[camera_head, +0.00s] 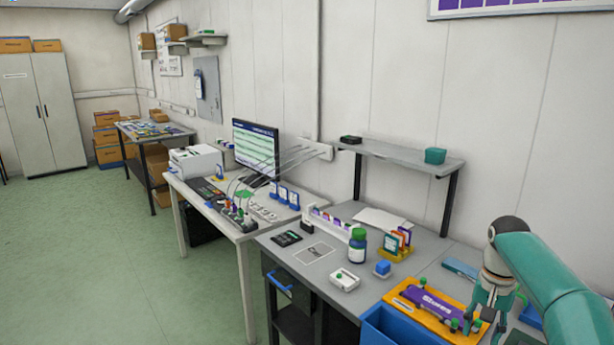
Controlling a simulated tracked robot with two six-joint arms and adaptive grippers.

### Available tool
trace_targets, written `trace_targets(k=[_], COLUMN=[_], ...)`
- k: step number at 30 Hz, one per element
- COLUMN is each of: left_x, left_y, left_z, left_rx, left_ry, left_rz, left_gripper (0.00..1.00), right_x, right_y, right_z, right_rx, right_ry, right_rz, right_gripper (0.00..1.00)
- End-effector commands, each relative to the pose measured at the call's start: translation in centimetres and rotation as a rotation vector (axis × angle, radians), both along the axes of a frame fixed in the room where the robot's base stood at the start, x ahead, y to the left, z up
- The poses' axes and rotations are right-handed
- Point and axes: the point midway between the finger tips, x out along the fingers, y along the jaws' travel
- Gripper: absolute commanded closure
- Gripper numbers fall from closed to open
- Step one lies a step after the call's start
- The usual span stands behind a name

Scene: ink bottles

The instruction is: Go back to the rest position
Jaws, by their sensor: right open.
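My right arm comes in from the right edge, teal and grey. Its gripper (492,316) points down at the lower right, over the right end of an orange tray (404,293) with a purple labelled panel. The gripper is open, and I see nothing held in it. I cannot tell how far its fingertips are above the tray. My left gripper is not in view.
A blue bin (392,328) stands at the bench's front edge. A small blue block (383,268), a white device (345,279) and a yellow holder with cards (397,248) are on the bench. A raised shelf (400,156) stands behind. Green floor is free at left.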

Motion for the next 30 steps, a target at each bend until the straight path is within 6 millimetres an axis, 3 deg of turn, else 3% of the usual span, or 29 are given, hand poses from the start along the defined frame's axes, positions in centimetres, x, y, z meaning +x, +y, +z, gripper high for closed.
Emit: trace_targets(k=[11,17,20,24,30], left_x=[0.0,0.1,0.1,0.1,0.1], left_y=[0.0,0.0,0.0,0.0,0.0], left_z=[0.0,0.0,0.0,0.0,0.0], left_rx=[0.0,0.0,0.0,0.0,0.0], left_ry=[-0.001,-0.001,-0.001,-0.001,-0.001], left_rz=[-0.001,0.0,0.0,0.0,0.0], left_gripper=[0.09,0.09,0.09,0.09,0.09], right_x=[-3.6,-6.8,-9.9,-16.0,-25.8], right_y=[4.3,8.2,11.2,16.1,21.9], right_z=[-8.8,-16.0,-20.7,-26.6,-31.6], right_rx=[0.069,0.141,0.202,0.301,0.411], right_ry=[0.213,0.288,0.316,0.32,0.256], right_rz=[0.098,0.186,0.244,0.314,0.369], right_gripper=[0.55,0.55,0.55,0.55,0.55])
